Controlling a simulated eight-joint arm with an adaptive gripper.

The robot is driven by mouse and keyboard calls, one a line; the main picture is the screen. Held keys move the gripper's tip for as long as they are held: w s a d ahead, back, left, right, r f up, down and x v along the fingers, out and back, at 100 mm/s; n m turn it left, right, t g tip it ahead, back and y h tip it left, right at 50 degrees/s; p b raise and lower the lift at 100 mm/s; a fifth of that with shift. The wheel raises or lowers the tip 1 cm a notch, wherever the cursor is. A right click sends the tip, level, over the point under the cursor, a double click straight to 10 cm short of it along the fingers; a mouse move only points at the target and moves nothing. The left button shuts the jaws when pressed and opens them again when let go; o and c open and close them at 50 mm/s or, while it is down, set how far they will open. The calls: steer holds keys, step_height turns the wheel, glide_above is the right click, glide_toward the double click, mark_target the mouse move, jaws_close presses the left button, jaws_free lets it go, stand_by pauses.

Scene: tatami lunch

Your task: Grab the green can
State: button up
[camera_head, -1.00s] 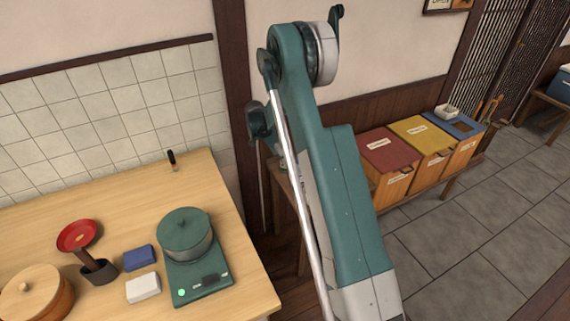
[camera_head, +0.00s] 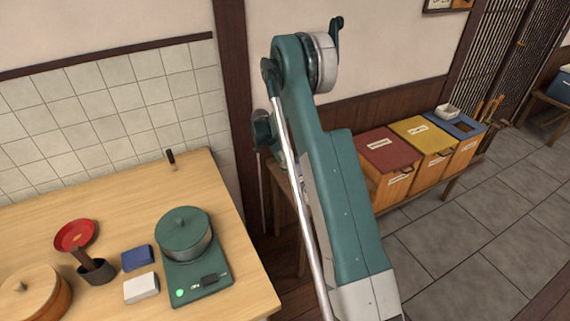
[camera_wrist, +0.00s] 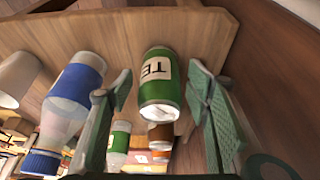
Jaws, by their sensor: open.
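A green can (camera_wrist: 159,92) with a pale label marked "TE" shows in the middle of the wrist view, its silver end toward the camera. My gripper (camera_wrist: 160,80) is open, with one green finger on each side of the can in the picture. Gaps show between the can and both fingers; I cannot tell how far the can reaches between them. The head view shows neither the can nor the fingers.
In the wrist view, a clear bottle with a blue label (camera_wrist: 78,78) is left of the fingers, near a white round object (camera_wrist: 17,76). Another green container (camera_wrist: 118,143) and a brown one (camera_wrist: 160,132) show lower. In the head view, a green pot (camera_head: 184,236) stands on a counter.

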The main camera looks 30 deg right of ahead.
steer(key=c, duration=0.9)
steer(key=shift+r+p, duration=0.95)
steer(key=shift+r, duration=4.05)
